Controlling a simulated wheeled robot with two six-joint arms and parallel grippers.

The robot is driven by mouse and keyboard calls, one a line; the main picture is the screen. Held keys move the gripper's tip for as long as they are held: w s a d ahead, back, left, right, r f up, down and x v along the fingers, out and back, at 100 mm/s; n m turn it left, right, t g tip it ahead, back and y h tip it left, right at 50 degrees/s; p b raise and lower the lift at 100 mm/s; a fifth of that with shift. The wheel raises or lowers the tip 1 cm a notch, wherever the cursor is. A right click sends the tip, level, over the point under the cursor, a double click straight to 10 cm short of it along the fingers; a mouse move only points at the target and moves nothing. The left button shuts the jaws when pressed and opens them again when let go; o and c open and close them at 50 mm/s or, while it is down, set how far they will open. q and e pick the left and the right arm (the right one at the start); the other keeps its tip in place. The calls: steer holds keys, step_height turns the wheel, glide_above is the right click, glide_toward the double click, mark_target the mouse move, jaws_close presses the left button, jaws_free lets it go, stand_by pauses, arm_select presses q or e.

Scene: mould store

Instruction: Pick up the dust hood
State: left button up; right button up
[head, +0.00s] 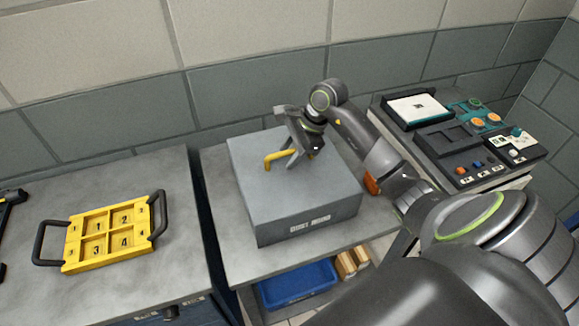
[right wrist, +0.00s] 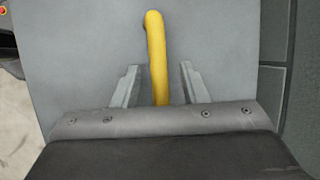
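The dust hood (head: 303,203) is a grey box with lettering on its front face, standing on the middle grey bench. It has a yellow bar handle (head: 276,158) on its top. My right gripper (head: 289,163) is over the hood's top at the handle. In the right wrist view the handle (right wrist: 156,55) runs between the two separated fingers (right wrist: 158,85), with a gap on each side. The right gripper is open. The hood's top (right wrist: 85,60) fills most of that view. What is under the hood is hidden. My left gripper does not show.
A yellow numbered tray (head: 110,233) with black handles lies on the left bench (head: 180,190). A blue bin (head: 297,285) and wooden blocks (head: 350,262) sit on the shelf below. A console (head: 480,155) with knobs stands at right. A tiled wall (head: 260,92) closes the back.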

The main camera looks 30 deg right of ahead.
steer(key=shift+f+b, duration=0.15)
steer(key=shift+b, duration=0.25)
stand_by(0.3)
jaws_close()
